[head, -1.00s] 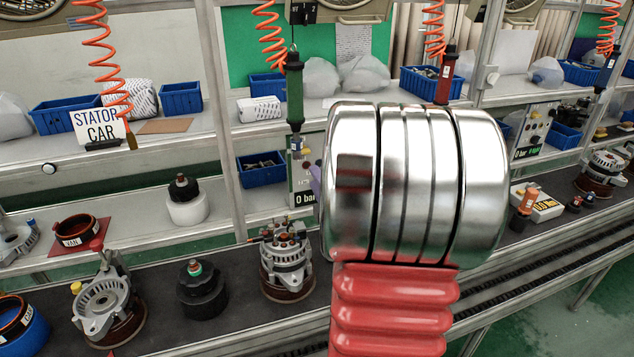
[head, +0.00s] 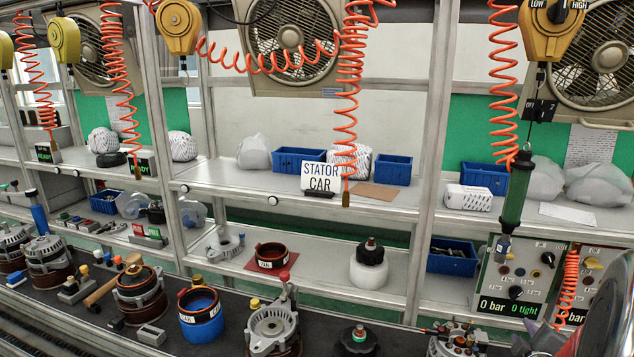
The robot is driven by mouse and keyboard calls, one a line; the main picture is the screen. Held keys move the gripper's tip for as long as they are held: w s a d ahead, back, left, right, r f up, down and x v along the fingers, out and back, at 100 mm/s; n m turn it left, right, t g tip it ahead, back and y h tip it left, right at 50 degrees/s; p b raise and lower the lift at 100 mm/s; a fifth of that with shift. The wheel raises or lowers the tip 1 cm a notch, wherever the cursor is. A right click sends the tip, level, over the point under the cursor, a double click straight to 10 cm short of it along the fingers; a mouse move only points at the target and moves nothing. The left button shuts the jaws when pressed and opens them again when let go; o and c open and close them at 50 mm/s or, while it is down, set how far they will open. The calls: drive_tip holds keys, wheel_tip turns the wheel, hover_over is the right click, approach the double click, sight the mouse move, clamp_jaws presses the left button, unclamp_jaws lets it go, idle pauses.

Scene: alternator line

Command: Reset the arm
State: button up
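Only part of my arm shows in the head view, a shiny silver link at the lower right edge. A grey-purple pointed piece beside it, low in the picture, may be part of my gripper (head: 545,338). It is cut off by the frame, and I cannot see both fingers or whether they hold anything. The rest of the arm is out of the picture.
The conveyor carries several alternator parts, including a blue stator ring (head: 201,322) and a silver housing (head: 272,328). Shelves behind hold blue bins (head: 393,170) and a STATOR CAR sign (head: 321,177). A green screwdriver (head: 515,195) hangs near a pressure panel (head: 515,275).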

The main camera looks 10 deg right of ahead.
drive_tip(key=s+a+f+m+g+y, duration=0.1)
drive_tip(key=s+a+m+g+y, duration=0.2)
drive_tip(key=a, duration=0.4)
drive_tip(key=s+a+f+m+g+y, duration=0.1)
drive_tip(key=s+a+f+m+g, duration=0.15)
drive_tip(key=a+m, duration=0.45)
drive_tip(key=s+a+r+n+y, duration=0.1)
drive_tip(key=a+r, duration=0.3)
drive_tip(key=a, duration=0.5)
drive_tip(key=s+a+r+n+y, duration=0.1)
drive_tip(key=a+r, duration=0.3)
drive_tip(key=a, duration=0.5)
drive_tip(key=s+a+r+n+y, duration=0.1)
drive_tip(key=s+a+r+y, duration=0.1)
drive_tip(key=a, duration=0.7)
wheel_tip(320, 180, up, 2)
drive_tip(key=shift+s+a+n, duration=0.25)
drive_tip(key=shift+s+n, duration=0.15)
drive_tip(key=shift+s, duration=0.1)
